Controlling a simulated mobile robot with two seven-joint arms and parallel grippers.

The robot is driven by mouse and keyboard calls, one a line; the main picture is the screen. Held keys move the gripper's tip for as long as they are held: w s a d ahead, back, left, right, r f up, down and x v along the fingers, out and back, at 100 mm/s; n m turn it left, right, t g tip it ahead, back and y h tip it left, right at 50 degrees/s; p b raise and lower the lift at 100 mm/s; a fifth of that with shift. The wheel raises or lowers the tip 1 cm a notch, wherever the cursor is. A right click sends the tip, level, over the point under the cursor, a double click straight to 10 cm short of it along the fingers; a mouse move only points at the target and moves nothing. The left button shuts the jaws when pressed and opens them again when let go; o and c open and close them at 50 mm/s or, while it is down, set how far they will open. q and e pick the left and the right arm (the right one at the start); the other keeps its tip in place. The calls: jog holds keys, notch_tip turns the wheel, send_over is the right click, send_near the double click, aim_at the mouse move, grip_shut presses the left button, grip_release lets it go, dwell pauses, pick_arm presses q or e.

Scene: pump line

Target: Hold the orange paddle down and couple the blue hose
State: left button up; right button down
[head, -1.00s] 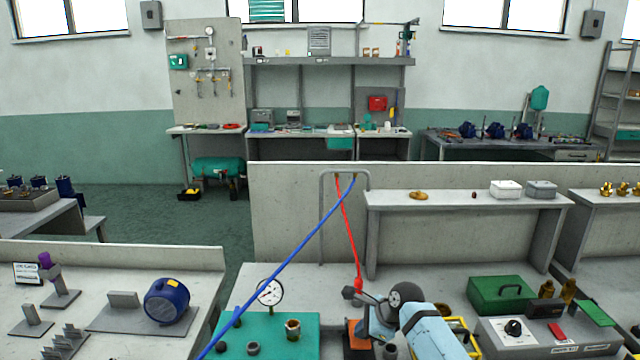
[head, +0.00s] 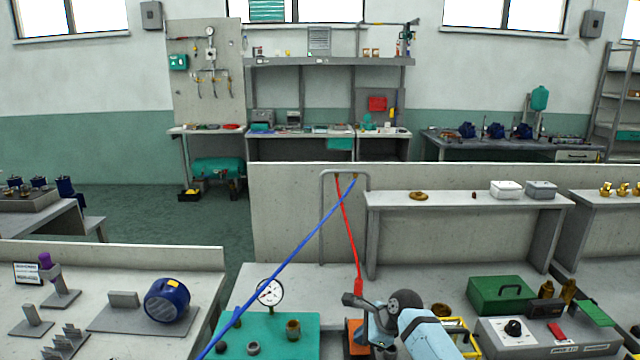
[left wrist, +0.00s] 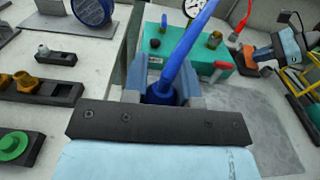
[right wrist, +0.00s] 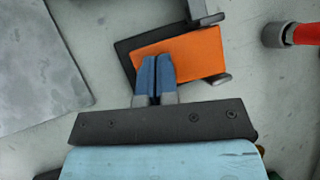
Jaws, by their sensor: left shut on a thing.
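The blue hose (head: 290,250) hangs from the grey frame and runs down to the lower left in the head view. My left gripper (left wrist: 160,92) is shut on its blue end (left wrist: 168,78), in front of the teal block (left wrist: 212,58) with ports. My left gripper is outside the head view. The orange paddle (right wrist: 205,50) lies under my right gripper (right wrist: 155,60), whose fingers are together over it. Whether they touch or press it is unclear. In the head view part of the orange paddle (head: 355,347) shows beside the right gripper, and the arm hides the rest.
A red hose (head: 347,230) hangs beside the right gripper; its end also shows in the right wrist view (right wrist: 305,33). A gauge (head: 270,292) stands behind the teal block. A green box (head: 498,295) and a grey control box (head: 545,338) stand at the right.

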notch_tip(320, 180, up, 7)
jog(key=p, duration=0.9)
jog(key=shift+f, duration=0.1)
jog(key=shift+d, duration=0.1)
